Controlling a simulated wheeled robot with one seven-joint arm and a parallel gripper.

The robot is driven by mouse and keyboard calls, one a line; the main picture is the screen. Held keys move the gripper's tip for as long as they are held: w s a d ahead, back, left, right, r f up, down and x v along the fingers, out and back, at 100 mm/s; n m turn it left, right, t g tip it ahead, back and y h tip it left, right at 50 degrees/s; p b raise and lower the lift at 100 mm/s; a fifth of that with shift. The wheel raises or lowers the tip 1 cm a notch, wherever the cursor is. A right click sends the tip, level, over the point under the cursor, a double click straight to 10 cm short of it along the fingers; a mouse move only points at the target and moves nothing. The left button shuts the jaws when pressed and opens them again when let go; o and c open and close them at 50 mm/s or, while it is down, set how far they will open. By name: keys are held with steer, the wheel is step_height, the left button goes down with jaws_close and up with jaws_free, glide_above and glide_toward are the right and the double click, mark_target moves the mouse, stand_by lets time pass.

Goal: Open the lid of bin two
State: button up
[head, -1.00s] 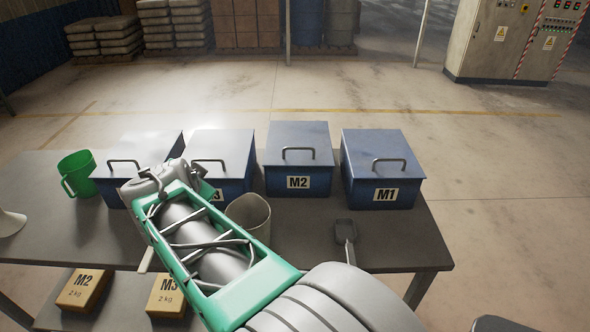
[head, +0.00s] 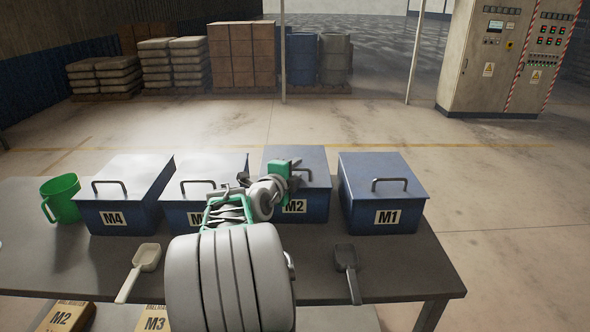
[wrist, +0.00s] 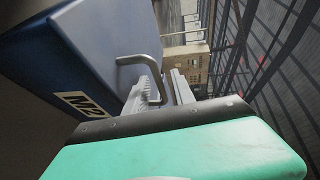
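Bin two is the blue bin marked M2 (head: 318,203), second from the right on the table. Its lid (head: 313,163) looks shut. My gripper (head: 292,164) is over this lid and hides part of it and of the handle. In the wrist view, the M2 bin (wrist: 45,75) fills the left side. Its grey lid handle (wrist: 136,60) reaches in from the lid towards my fingers. My gripper (wrist: 164,88) has its two fingers apart, with one leg of the handle seeming to lie between them. I cannot tell whether they touch it.
Bin M1 (head: 385,190) stands to the right; M4 (head: 120,200) and a partly hidden bin (head: 190,190) stand to the left. A green jug (head: 65,198), a white scoop (head: 140,268) and a dark scoop (head: 347,268) are on the table (head: 415,270). Boxes lie below.

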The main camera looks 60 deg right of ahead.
steer(key=shift+c, duration=0.4)
jaws_close()
stand_by(0.9)
